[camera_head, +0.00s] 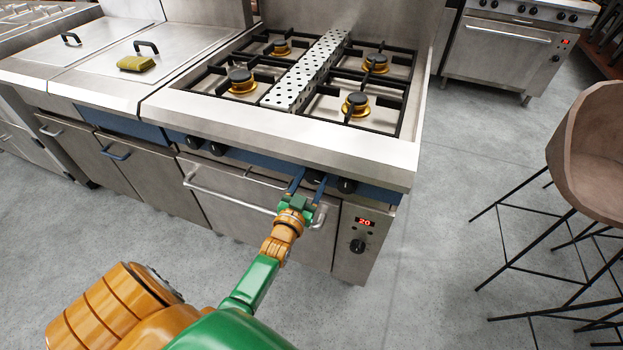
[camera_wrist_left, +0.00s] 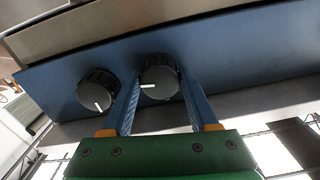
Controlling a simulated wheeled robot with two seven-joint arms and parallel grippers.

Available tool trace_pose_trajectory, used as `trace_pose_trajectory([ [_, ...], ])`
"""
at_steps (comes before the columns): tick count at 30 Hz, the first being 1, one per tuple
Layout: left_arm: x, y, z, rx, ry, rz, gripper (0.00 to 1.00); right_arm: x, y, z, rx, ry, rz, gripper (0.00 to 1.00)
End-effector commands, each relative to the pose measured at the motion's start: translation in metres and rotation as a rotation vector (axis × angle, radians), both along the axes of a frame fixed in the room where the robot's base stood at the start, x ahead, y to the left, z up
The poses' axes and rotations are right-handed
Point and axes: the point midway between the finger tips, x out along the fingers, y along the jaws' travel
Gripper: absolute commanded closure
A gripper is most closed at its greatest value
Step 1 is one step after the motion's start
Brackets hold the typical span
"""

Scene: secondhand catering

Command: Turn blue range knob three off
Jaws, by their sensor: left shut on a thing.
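The range (camera_head: 375,155) has a steel top with several burners and a blue front panel, which also shows in the wrist view (camera_wrist_left: 245,55). Black round knobs sit along the panel: two at the left (camera_head: 193,142) (camera_head: 216,149), one at the right (camera_head: 346,185), and one between my left gripper's fingers. My left gripper (camera_head: 307,181) is shut on that third knob from the left, mostly hidden in the head view. In the left wrist view this knob (camera_wrist_left: 160,78) has a blue finger on each side and a roughly horizontal white mark. Another knob (camera_wrist_left: 97,92), with a slanted mark, is beside it. My right gripper is not in view.
A steel oven handle (camera_head: 225,195) runs below the knobs. A control panel (camera_head: 362,235) with a red display reading 20 and a black dial is at the lower right. A brown stool (camera_head: 590,150) stands at the right. Grey floor between is clear.

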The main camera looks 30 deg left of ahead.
Motion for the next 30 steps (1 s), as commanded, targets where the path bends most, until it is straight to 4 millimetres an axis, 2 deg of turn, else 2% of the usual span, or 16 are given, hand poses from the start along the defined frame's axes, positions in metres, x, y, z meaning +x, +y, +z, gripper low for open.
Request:
trace_pose_trajectory([
  [30, 0.0008, 0.001, 0.0029, -0.933, -0.235, -0.001, 0.96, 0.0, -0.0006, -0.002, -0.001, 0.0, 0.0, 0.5],
])
